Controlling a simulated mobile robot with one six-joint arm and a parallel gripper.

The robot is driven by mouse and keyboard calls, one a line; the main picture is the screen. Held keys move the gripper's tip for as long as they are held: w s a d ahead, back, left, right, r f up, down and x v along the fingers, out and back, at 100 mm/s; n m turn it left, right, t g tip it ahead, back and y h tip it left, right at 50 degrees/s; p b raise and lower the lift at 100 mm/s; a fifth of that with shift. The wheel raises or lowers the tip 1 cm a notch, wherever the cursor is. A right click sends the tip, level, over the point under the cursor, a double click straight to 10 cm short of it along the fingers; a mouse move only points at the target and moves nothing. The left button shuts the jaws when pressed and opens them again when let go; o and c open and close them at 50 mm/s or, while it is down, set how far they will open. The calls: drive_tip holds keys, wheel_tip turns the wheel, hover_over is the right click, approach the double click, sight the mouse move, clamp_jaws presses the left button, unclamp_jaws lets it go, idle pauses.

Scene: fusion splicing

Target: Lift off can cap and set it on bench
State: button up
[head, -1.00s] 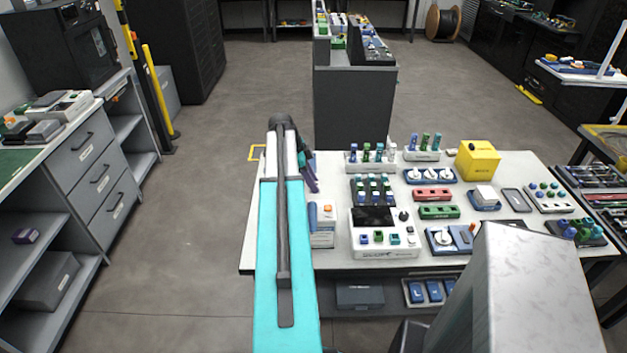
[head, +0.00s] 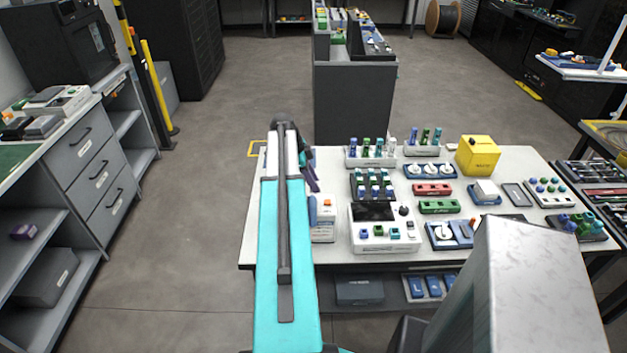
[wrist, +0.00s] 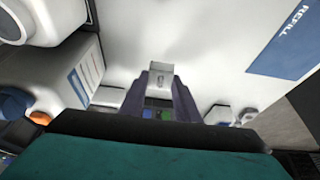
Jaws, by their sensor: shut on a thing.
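My gripper (wrist: 161,84) shows in the wrist view with its dark purple fingers shut on a small pale grey block-like piece (wrist: 161,76), which I take to be the can cap. The piece sits at the fingertips, over a white surface. In the head view my gripper (head: 309,170) is at the left side of the white bench (head: 270,235), partly hidden by my turquoise arm. The cap and can cannot be made out there. I cannot tell whether the cap still touches the can.
In the wrist view, white containers (wrist: 50,70) stand close on the left and a blue REFILL label (wrist: 290,42) lies at the right. A white device (head: 324,228) with an orange button is beside my arm. A yellow box (head: 478,156) and several racks crowd the bench.

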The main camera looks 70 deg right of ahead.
drive_tip(key=shift+f+b, duration=0.6)
drive_tip(key=shift+f, duration=1.05)
drive_tip(key=shift+f+b, duration=0.5)
drive_tip(key=shift+f, duration=0.15)
idle(0.5)
drive_tip(key=o, duration=1.1)
drive_tip(key=shift+c, duration=0.2)
drive_tip(key=shift+r, duration=0.15)
drive_tip(key=shift+w+r+p, duration=0.1)
drive_tip(key=shift+r+p, duration=1.05)
drive_tip(key=shift+r, duration=1.8)
